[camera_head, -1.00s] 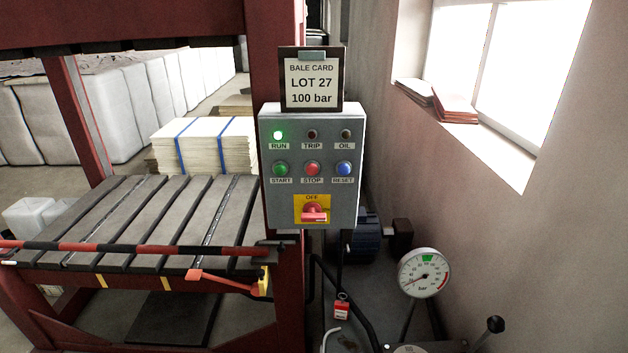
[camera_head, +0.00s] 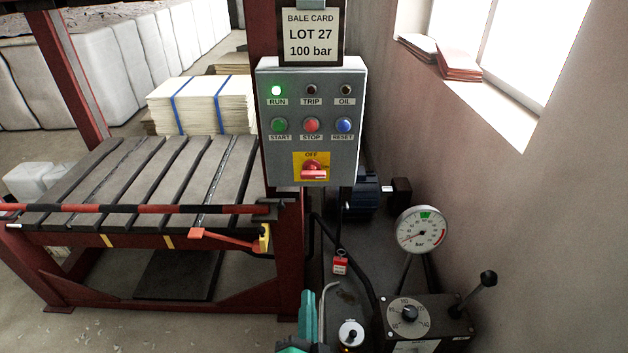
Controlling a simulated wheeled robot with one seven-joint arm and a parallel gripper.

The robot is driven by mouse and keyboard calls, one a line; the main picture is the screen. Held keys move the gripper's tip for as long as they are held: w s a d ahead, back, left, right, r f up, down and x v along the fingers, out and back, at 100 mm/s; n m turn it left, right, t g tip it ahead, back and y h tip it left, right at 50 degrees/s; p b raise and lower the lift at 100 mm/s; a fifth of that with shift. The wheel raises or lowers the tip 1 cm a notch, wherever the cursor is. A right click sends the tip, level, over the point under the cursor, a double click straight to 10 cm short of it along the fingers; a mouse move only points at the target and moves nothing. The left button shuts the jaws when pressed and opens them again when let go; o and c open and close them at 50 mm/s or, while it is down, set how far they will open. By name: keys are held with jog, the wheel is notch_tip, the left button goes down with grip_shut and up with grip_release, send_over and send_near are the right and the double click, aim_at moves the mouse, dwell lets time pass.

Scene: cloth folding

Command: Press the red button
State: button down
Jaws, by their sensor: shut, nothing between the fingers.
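The red STOP button (camera_head: 312,125) is in the middle of the lower row on the grey control box (camera_head: 354,150). The green START button (camera_head: 279,125) is to its left and the blue RESET button (camera_head: 344,125) to its right. What looks like my gripper (camera_head: 308,300), teal and dark, rises from the bottom edge of the picture. It is shut and empty, well below the box and apart from the red button. Its lower part is cut off by the picture edge.
A red OFF rotary switch (camera_head: 313,171) sits on a yellow plate under STOP. The RUN lamp (camera_head: 276,91) glows green. A gauge (camera_head: 422,230) and a dialled unit with a lever (camera_head: 428,318) stand at the lower right. The slatted press table (camera_head: 150,180) is left.

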jog(key=w+r+m+t, duration=0.1)
jog(key=w+r+m, duration=0.3)
jog(key=r, duration=0.8)
jog(key=w+r+m+h, duration=0.1)
jog(key=w+r+m, duration=0.4)
jog(key=w+r, duration=0.4)
notch_tip(320, 180, up, 4)
jog(key=shift+r+m+t, duration=0.15)
jog(key=shift+m+t, duration=0.15)
jog(key=shift+t, duration=0.1)
jog(key=shift+w+a, duration=0.1)
jog(key=shift+w, duration=0.05)
